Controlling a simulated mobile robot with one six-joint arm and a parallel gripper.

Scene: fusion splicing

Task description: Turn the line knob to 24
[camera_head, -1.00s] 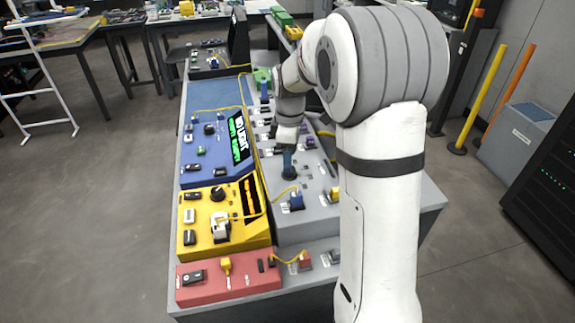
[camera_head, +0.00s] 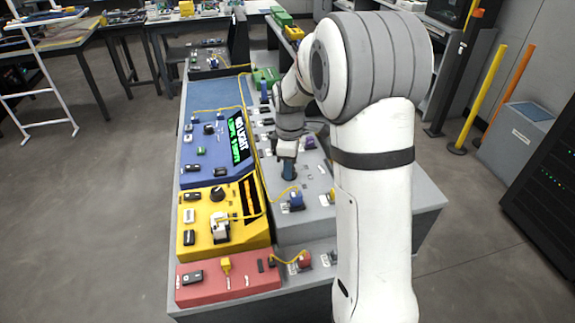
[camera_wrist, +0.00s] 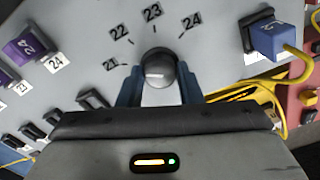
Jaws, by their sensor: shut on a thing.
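The line knob (camera_wrist: 158,68) is a dark round knob with a pale grey top, on the grey panel (camera_wrist: 205,65). Printed labels 21, 22, 23 and 24 (camera_wrist: 192,19) fan around it in the wrist view. My gripper (camera_wrist: 158,88) has its blue fingers on both sides of the knob and is shut on it. In the head view my gripper (camera_head: 289,172) is down at the grey panel, and the knob is hidden there. I cannot tell clearly which number the knob points at.
A blue plug (camera_wrist: 278,40) with a yellow cable stands right of the 24 label. A purple plug marked 24 (camera_wrist: 28,44) is at the left. Blue (camera_head: 215,150), yellow (camera_head: 200,240) and red (camera_head: 240,282) consoles line the table's left side.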

